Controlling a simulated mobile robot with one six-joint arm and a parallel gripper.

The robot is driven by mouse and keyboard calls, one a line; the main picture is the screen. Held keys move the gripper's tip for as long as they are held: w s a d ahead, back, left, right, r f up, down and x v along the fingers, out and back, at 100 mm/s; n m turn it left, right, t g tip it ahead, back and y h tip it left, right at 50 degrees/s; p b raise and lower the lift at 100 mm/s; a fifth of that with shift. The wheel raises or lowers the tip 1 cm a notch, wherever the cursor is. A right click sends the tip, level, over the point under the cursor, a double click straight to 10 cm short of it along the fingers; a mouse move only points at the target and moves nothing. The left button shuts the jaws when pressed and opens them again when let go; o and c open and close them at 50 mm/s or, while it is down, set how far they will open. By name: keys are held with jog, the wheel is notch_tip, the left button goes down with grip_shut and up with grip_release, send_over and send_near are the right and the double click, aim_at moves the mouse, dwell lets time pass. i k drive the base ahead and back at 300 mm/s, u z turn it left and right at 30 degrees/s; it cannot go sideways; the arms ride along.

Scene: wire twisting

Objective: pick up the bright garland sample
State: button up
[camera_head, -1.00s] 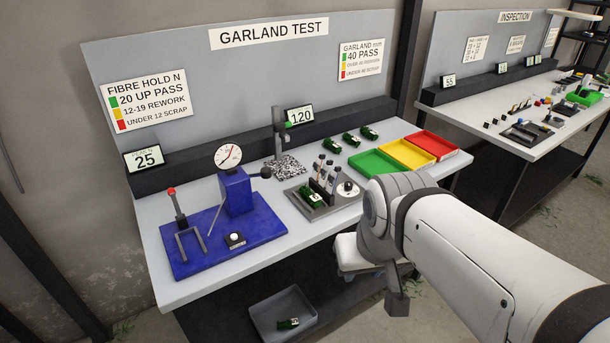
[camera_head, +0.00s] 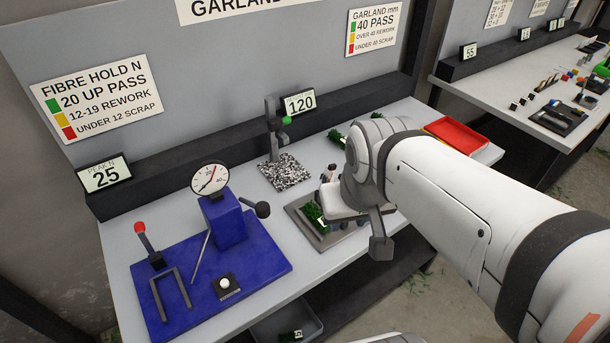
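A green garland sample (camera_head: 313,215) with a pale tag lies at the left of a dark grey tray (camera_head: 300,228) on the bench. Another green sample (camera_head: 336,137) lies at the back of the bench, partly behind my arm. A third green sample (camera_head: 292,335) shows at the bottom edge, in a grey bin under the bench. Which one is the bright sample I cannot tell. My gripper (camera_head: 345,203) is over the right part of the tray, just right of the tray's green sample.
A blue pull tester (camera_head: 235,245) with a dial stands at the left. A grey stand (camera_head: 272,130) rises from a speckled base (camera_head: 285,172) behind the tray. A red tray (camera_head: 452,136) is at the right. The bench front between tester and grey tray is clear.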

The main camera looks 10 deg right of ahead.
aim_at(314, 212)
jog(key=u, duration=0.1)
jog(key=k, duration=0.5)
jog(key=z, duration=2.3)
jog(key=k, duration=1.1)
jog(key=u, duration=0.95)
jog(key=i, duration=1)
